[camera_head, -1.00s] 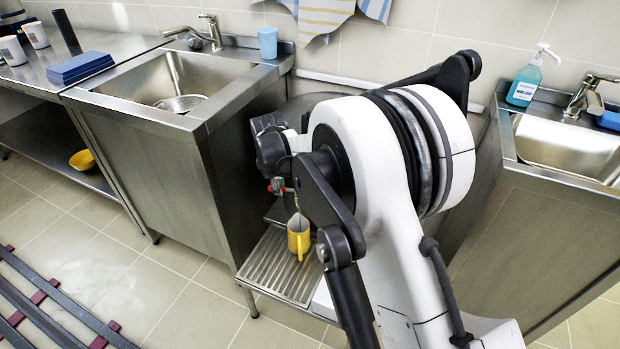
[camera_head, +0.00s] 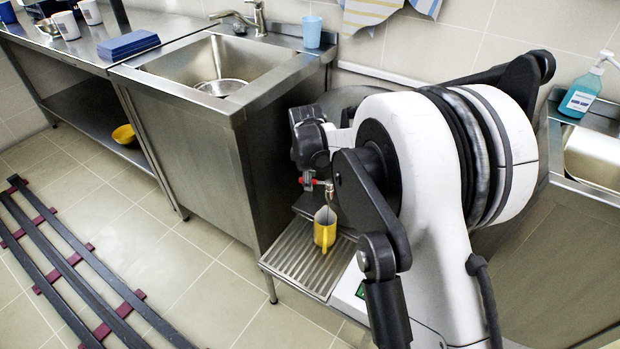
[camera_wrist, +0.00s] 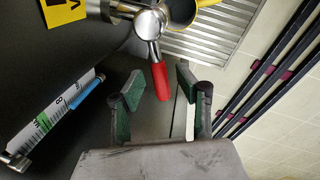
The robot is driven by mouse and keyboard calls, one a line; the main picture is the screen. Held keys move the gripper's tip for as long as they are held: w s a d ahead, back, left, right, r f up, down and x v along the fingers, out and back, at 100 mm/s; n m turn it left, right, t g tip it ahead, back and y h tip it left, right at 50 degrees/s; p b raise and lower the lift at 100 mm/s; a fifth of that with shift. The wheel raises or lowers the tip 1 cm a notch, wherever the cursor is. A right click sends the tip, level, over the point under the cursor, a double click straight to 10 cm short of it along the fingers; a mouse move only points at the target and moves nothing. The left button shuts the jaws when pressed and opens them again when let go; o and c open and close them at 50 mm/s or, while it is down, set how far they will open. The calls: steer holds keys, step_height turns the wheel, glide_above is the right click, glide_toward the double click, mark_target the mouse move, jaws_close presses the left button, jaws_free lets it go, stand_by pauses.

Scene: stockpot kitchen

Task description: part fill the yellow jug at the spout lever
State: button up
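The yellow jug (camera_head: 325,237) stands upright on a ribbed metal drip tray (camera_head: 297,262), under the spout (camera_head: 329,189). In the wrist view only part of the jug (camera_wrist: 183,14) shows at the top edge, beside the metal spout body (camera_wrist: 148,24). The red spout lever (camera_wrist: 160,82) points toward my gripper (camera_wrist: 160,84); it is small in the head view (camera_head: 309,181). My gripper is open, its green-padded fingers either side of the lever's end in the picture. The jug's fill level cannot be seen.
A gauge strip (camera_wrist: 45,125) with a blue slider (camera_wrist: 85,92) is left of my fingers in the wrist view. A sink unit (camera_head: 200,150) stands left of the tray, another sink (camera_head: 592,158) at right. Dark floor rails (camera_head: 75,262) lie at left; tiled floor between is clear.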

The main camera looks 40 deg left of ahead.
step_height(320, 180, up, 12)
steer(key=s+d, duration=0.1)
steer(key=s, duration=0.1)
steer(key=shift+d+f, duration=0.15)
